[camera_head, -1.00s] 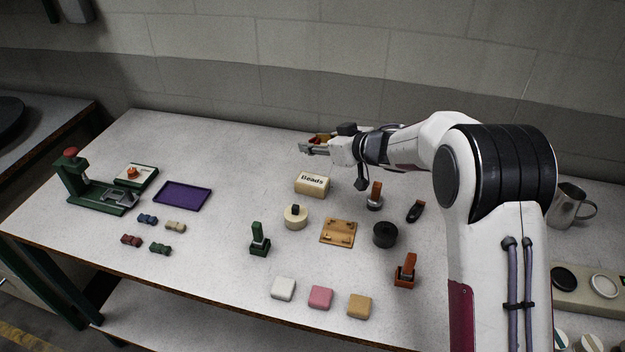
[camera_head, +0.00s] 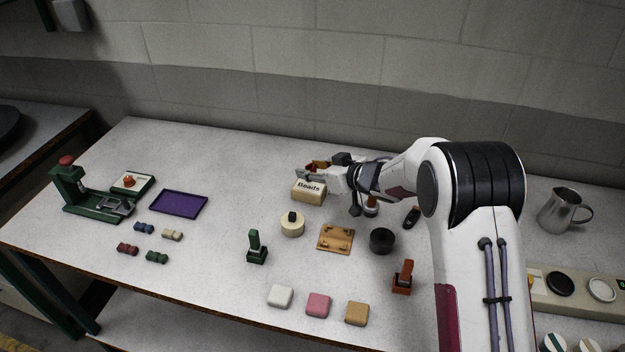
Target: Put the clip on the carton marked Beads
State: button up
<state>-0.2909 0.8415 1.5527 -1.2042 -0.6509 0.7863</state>
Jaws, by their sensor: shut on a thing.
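The carton marked Beads (camera_head: 308,192) is a small cream box with dark lettering, standing at the back middle of the table. My gripper (camera_head: 311,173) is right at the top of this carton and overlaps its upper edge in the picture. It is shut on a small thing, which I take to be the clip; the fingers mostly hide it. I cannot tell whether the held thing touches the carton.
In front of the carton are a cream round piece (camera_head: 292,224), a wooden board (camera_head: 336,237) and a green stamp-like piece (camera_head: 257,247). A black round piece (camera_head: 382,241) is right of the board. A purple tray (camera_head: 179,204) and green press (camera_head: 91,192) stand left.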

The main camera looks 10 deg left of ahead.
aim_at(313, 189)
jog(key=shift+f, duration=1.85)
jog(key=shift+f, duration=0.15)
jog(key=o, duration=1)
jog(key=shift+r, duration=0.2)
jog(key=shift+s+d+r, duration=0.25)
jog(key=shift+d, duration=0.2)
jog(key=v, duration=1.1)
